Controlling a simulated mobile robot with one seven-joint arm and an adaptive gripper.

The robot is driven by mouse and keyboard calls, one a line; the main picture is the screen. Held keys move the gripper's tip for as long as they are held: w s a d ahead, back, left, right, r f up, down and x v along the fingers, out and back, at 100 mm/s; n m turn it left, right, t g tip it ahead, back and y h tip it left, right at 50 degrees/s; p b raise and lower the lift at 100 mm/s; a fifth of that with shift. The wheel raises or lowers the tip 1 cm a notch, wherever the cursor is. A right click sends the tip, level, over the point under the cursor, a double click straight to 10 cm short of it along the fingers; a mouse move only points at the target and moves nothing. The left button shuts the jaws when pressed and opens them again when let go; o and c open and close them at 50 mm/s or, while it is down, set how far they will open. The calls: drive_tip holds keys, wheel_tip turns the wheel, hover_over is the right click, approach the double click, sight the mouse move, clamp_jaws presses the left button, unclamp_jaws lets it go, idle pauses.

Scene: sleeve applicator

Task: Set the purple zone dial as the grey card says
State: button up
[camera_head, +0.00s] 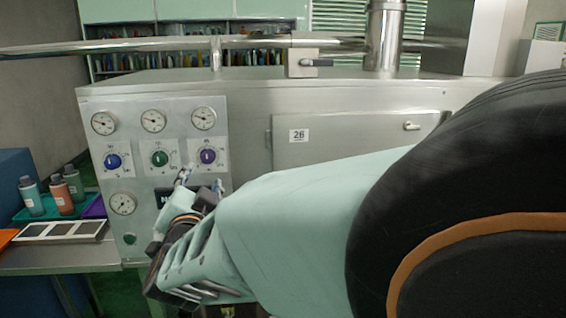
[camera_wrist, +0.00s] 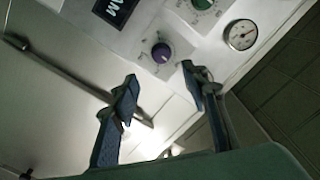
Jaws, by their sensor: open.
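The purple zone dial (camera_head: 208,156) is the right one of three knobs on the panel, on a white plate with scale marks too small to read. In the wrist view the purple dial (camera_wrist: 161,53) shows ahead of the fingers with a pale mark on its rim. My gripper (camera_head: 202,182) is open and empty, just below the dial in the head view. In the wrist view its two fingers (camera_wrist: 160,82) stand apart, and the dial lies beyond the gap, not between them. I cannot make out a grey card with readable writing.
A blue dial (camera_head: 112,161) and a green dial (camera_head: 159,158) sit left of the purple one, with several gauges around. A dark display (camera_head: 163,197) is partly hidden by my gripper. Bottles (camera_head: 62,196) stand at the left. A steel rail (camera_head: 130,46) runs above.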

sight(207, 160)
drive_tip(key=p+x, duration=0.1)
drive_tip(key=x, duration=0.9)
drive_tip(key=shift+w+r, duration=0.1)
drive_tip(key=shift+w, duration=0.25)
drive_tip(key=shift+c, duration=0.6)
clamp_jaws()
